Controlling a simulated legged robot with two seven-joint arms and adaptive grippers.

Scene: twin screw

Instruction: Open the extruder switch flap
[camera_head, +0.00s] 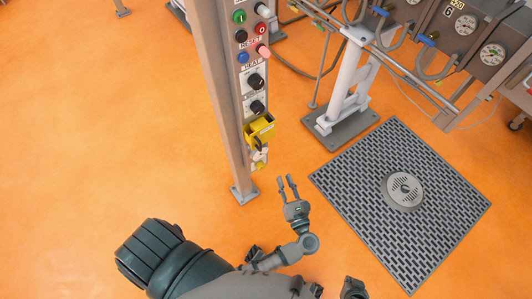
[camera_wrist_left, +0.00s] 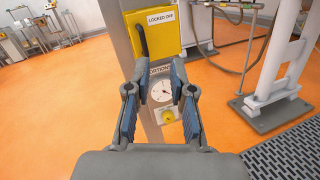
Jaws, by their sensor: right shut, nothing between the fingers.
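A yellow switch cover (camera_head: 260,127) sits low on the front of the grey control post. In the left wrist view the yellow cover (camera_wrist_left: 167,38) has a "LOCKED OFF" label and a black handle (camera_wrist_left: 142,41) at its left. I cannot tell which part is the flap or whether it is open. My left gripper (camera_head: 287,184) is in front of the post, below the cover. In the left wrist view the left gripper (camera_wrist_left: 160,72) has its fingers apart and nothing between them, apparently short of the panel.
Below the cover are a round dial (camera_wrist_left: 162,91) and a yellow knob (camera_wrist_left: 168,116). Buttons and black knobs (camera_head: 256,81) run up the post. A white stand (camera_head: 345,95) and a floor grate (camera_head: 355,180) are to the right. The orange floor at left is clear.

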